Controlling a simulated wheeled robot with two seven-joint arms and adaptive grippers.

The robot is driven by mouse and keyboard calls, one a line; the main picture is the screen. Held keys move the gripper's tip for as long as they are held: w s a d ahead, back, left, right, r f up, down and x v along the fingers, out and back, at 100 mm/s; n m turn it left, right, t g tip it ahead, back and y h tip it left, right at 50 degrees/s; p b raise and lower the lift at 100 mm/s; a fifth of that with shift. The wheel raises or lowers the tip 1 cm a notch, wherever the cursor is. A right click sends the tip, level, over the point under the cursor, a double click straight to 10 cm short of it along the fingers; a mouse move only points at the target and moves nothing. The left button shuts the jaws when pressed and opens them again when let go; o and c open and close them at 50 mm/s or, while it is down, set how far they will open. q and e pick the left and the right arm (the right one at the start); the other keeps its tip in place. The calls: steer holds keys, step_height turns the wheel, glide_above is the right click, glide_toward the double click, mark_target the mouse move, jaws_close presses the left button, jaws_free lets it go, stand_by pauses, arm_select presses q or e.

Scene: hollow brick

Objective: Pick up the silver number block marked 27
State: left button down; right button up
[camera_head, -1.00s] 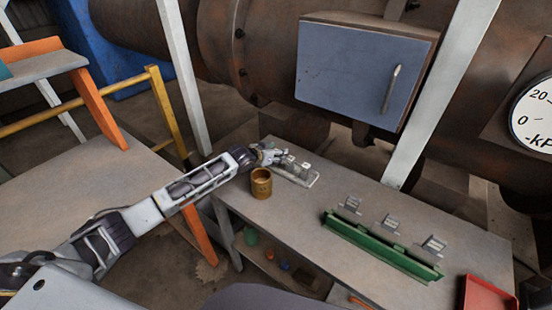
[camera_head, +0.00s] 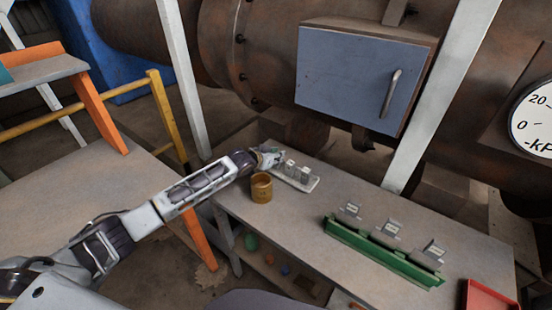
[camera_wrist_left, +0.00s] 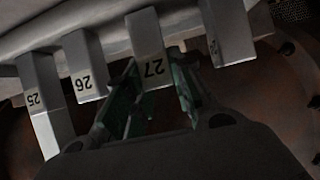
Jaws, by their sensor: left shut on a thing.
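The silver block marked 27 (camera_wrist_left: 148,48) stands between the two green-padded fingers of my left gripper (camera_wrist_left: 150,95) in the left wrist view. The gripper is shut on it. Blocks marked 25 (camera_wrist_left: 40,95) and 26 (camera_wrist_left: 83,65) are to its left, and another block (camera_wrist_left: 228,32), its number too dark to read, is to its right. In the head view my left gripper (camera_head: 270,158) is at the left end of the pale tray (camera_head: 314,184) of silver blocks (camera_head: 297,170). The block in its grip is too small to tell there. My right gripper is not in view.
A brown cup (camera_head: 261,188) stands close in front of the left gripper on the grey table (camera_head: 310,225). A green rack (camera_head: 380,250) with small labelled holders and a red tray (camera_head: 488,296) are to the right. The table's middle is clear.

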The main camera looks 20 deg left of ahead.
arm_select(q)
steer(key=shift+r, duration=4.8)
